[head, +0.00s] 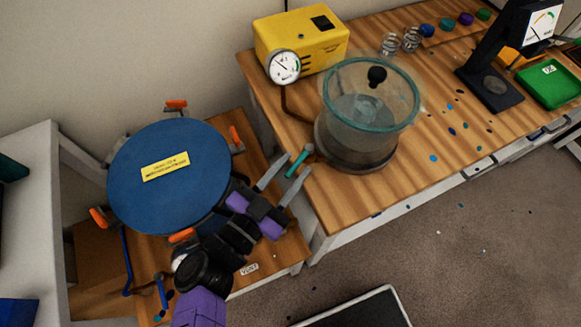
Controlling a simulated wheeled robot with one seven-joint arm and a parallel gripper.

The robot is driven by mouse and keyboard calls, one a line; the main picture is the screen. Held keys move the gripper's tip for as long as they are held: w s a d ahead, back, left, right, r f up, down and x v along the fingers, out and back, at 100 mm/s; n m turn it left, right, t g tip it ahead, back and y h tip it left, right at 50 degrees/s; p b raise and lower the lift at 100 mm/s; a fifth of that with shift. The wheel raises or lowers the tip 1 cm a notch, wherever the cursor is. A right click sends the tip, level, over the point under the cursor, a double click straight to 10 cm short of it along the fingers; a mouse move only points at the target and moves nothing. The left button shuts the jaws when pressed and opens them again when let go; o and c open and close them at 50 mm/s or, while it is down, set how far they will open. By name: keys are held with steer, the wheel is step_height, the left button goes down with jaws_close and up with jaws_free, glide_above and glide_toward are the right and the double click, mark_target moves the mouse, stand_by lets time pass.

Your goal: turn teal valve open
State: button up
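The teal valve (298,162) is a short bar handle at the table's left edge, beside the base of the clear chamber (368,105). The bar slants, its upper end towards the chamber. My gripper (294,169) comes from the lower left with its two grey fingers spread. The fingertips are on either side of the teal bar in the picture. I cannot tell whether they touch it. The chamber has a teal rim and a black knob on its lid.
A yellow pump (300,38) with a round gauge (284,67) stands behind. A blue round pot lid (165,177) with orange clamps is left of my arm. Glass jars, coloured pots, a black stand (493,75) and a green tray (548,83) are at the right.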

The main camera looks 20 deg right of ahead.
steer(key=b+v, duration=0.2)
steer(key=v, duration=0.5)
steer(key=shift+s+a, duration=0.2)
steer(key=shift+a, duration=0.1)
